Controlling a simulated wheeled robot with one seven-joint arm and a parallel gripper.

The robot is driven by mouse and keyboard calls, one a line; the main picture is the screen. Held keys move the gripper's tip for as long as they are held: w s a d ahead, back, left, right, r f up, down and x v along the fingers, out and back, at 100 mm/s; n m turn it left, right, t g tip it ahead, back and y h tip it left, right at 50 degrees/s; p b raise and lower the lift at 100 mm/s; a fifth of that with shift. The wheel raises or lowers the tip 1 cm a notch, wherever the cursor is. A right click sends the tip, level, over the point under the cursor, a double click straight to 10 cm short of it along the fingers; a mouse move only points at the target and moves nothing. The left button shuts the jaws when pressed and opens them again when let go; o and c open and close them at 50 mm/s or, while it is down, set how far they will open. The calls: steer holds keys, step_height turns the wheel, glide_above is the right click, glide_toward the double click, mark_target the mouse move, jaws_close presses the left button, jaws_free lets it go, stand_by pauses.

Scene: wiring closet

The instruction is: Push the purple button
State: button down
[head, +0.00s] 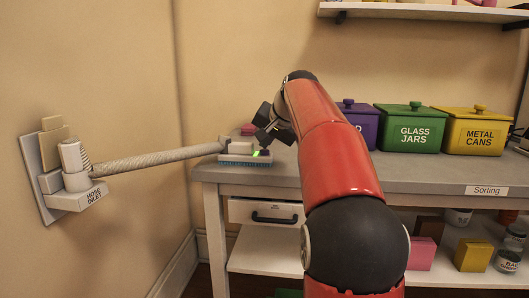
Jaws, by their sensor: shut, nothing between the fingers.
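A low grey unit with a blue edge (245,161) sits at the left end of the grey table. It has a whitish block, a glowing green spot (256,153) and a small dark bluish-purple piece (265,152) on its right end. This piece may be the purple button, but it is too small to be sure. My gripper (265,138) is shut and empty, just above the unit's right part. I cannot tell whether it touches anything there.
A ribbed hose (155,160) runs from the wall's HOSE INLET (75,180) to the unit. Purple (361,122), green GLASS JARS (411,130) and yellow METAL CANS (476,132) bins stand right of my arm. A shelf (420,12) hangs above.

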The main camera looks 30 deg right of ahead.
mark_target(266, 155)
steer(key=shift+f, duration=0.1)
stand_by(0.3)
steer(key=shift+r+p, duration=0.3)
steer(key=shift+p, duration=0.25)
step_height(266, 155, up, 6)
steer(key=p, duration=0.6)
steer(key=shift+r, duration=0.15)
steer(key=shift+a, duration=0.1)
